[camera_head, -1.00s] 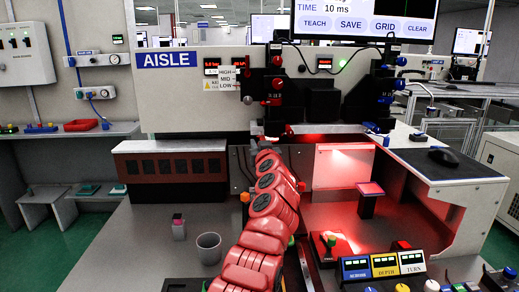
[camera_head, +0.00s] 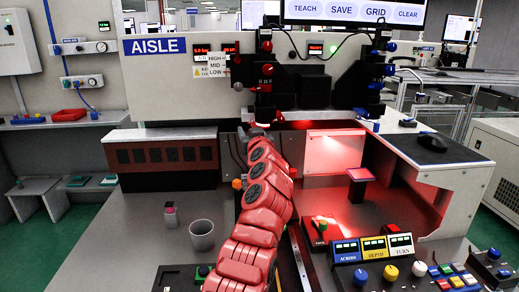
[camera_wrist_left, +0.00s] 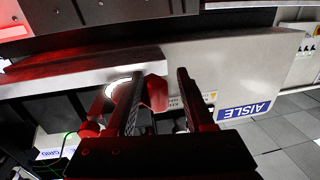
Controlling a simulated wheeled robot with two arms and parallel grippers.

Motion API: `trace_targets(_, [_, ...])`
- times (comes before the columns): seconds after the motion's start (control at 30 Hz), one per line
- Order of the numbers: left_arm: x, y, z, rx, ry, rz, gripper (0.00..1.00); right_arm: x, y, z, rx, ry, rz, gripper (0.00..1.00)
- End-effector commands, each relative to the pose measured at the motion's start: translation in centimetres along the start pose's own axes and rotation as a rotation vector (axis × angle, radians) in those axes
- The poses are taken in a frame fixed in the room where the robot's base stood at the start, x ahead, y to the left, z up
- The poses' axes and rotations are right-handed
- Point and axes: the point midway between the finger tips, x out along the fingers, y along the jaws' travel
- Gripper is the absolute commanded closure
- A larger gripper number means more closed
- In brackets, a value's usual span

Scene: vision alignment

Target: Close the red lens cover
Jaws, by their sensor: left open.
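My left gripper (camera_head: 261,127) reaches up to the machine front below the camera columns. Its fingertips are small and partly hidden in the head view. In the left wrist view the two dark fingers of the left gripper (camera_wrist_left: 160,84) stand apart. A red part (camera_wrist_left: 155,93), which looks like the lens cover, shows between the fingers, close to the left one. I cannot tell whether they touch. A bright round lens-like ring (camera_wrist_left: 116,88) is just left of it, partly behind that finger, and looks uncovered. My right gripper is not in view.
A dark camera column (camera_head: 265,75) stands above the gripper, with another at the right. A grey cup (camera_head: 202,235) and a small pink-topped block (camera_head: 170,215) stand left of my arm. A control panel (camera_head: 372,250) with knobs and buttons lies at right front. The grey bench between is mostly clear.

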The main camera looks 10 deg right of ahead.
Motion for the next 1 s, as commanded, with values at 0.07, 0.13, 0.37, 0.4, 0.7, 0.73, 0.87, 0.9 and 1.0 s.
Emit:
trace_targets(0.07, [-0.7,0.1,0.0,-0.003,0.002,0.000,0.46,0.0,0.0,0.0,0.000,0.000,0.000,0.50])
trace_targets(0.13, [-1.4,0.1,-0.1,-0.003,0.003,0.003,0.46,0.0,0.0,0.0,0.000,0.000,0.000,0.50])
trace_targets(0.37, [-3.9,0.1,-0.1,0.001,0.003,0.007,0.46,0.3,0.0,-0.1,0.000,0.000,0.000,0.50])
trace_targets(0.4, [-4.4,0.1,0.0,0.002,0.001,0.008,0.46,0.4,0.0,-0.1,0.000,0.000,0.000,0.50])
trace_targets(0.7, [-9.1,0.1,-0.1,0.000,0.000,0.008,0.46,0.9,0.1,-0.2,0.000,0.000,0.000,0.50])
trace_targets(0.73, [-9.7,0.1,0.1,0.002,-0.001,0.009,0.46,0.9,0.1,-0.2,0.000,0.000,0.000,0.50])
trace_targets(0.87, [-12.1,0.2,0.0,0.000,-0.003,0.010,0.46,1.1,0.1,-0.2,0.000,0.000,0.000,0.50])
trace_targets(0.9, [-12.8,0.2,0.0,0.000,-0.001,0.010,0.46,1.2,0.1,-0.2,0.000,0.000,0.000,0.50])
trace_targets(1.0, [-14.3,0.1,0.1,0.003,-0.003,0.009,0.46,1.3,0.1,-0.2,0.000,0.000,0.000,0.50])
